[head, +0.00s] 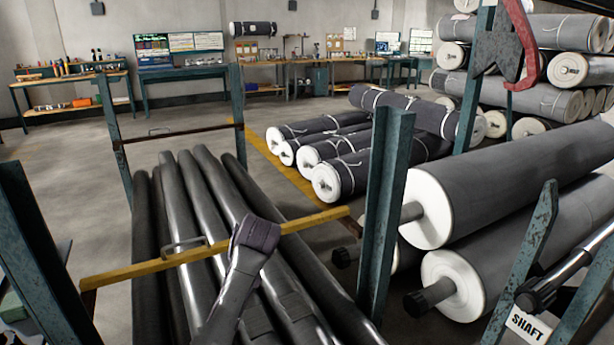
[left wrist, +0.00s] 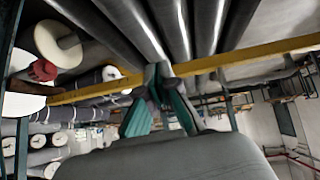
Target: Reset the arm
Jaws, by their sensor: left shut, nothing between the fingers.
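My left gripper (left wrist: 158,75) shows in the left wrist view with its green-and-dark fingers together and nothing held. It is in front of a yellow bar (left wrist: 245,62) and several dark rolls; I cannot tell whether it touches them. In the head view, my grey arm (head: 232,285) with a purplish end reaches up from the bottom centre, over the dark rolls (head: 176,205) and against the yellow bar (head: 310,220) in the picture. The gripper's fingers cannot be made out there. My right gripper is not seen.
Green posts (head: 387,200) frame the rack of dark rolls. Large grey rolls with white ends (head: 455,282) lie at right beside a rack labelled SHAFT (head: 527,324). Wrapped rolls (head: 350,170) lie on the floor behind. Workbenches (head: 180,75) line the wall; open floor is at left.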

